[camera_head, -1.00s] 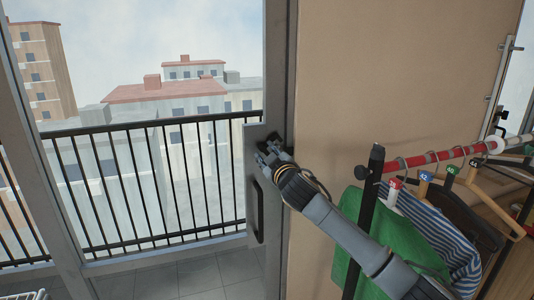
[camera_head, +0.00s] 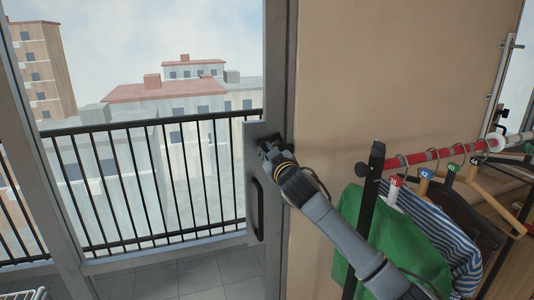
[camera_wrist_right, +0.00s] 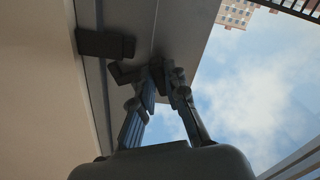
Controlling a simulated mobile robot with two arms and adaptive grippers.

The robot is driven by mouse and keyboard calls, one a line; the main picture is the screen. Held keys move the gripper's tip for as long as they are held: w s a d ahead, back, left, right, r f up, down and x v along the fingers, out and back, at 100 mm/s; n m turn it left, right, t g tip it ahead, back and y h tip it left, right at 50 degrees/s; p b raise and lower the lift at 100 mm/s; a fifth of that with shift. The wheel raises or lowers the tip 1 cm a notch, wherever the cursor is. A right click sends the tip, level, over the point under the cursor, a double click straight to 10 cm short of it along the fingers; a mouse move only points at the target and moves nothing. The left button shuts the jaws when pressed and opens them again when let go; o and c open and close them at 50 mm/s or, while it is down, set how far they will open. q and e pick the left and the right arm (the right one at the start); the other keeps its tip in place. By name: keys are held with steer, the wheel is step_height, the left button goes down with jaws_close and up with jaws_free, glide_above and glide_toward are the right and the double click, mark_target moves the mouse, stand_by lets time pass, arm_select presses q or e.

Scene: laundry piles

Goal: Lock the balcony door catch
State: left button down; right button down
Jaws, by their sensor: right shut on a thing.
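The glass balcony door (camera_head: 253,200) is at the middle of the head view, its grey frame against the wall. A black vertical pull handle (camera_head: 257,210) sits on its plate. The dark catch (camera_head: 274,138) is on the frame above the handle, mostly hidden by my right gripper (camera_head: 266,150). In the right wrist view the catch shows as a dark block (camera_wrist_right: 105,44) and a small dark lever (camera_wrist_right: 124,73). My right gripper (camera_wrist_right: 158,80) is shut on the lever's end, as far as the dim picture shows. My left gripper is in neither view.
A clothes rack with a red and white rail (camera_head: 430,157) stands at the right, close to my right arm. A green garment (camera_head: 350,215) and a striped one hang there. Beyond the glass is a balcony railing (camera_head: 150,180). The wall (camera_head: 390,80) above the arm is clear.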

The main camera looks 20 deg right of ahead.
steer(key=m, duration=0.5)
steer(key=shift+m, duration=0.3)
stand_by(0.4)
steer(key=c, duration=1.4)
jaws_free()
steer(key=shift+o, duration=0.2)
steer(key=shift+s, duration=0.1)
steer(key=s, duration=1.2)
steer(key=shift+d, duration=0.15)
steer(key=shift+w, duration=0.1)
